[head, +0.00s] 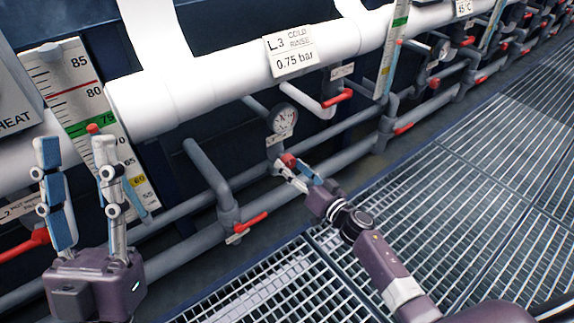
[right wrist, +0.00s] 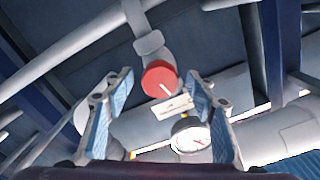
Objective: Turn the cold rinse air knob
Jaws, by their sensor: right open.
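The cold rinse air knob is a round red knob (head: 288,160) below a small pressure gauge (head: 284,119), under the white pipe labelled L3 cold rinse, 0.75 bar (head: 291,51). In the right wrist view the red knob (right wrist: 160,79) has a white mark on its face and sits between the fingertips of my right gripper (right wrist: 163,88). Gaps show on both sides of the knob. My right gripper (head: 305,172) is open; its fingers partly hide the knob's surroundings in the head view. My left gripper (head: 76,152) is open and empty, its fingers pointing up in front of the level scale.
Grey pipes with red lever valves (head: 248,227) run along the wall. A level scale (head: 75,100) with red and green bands stands at the left. A metal grating floor (head: 450,200) lies at the right. In the right wrist view, the gauge (right wrist: 190,138) is close to the right finger.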

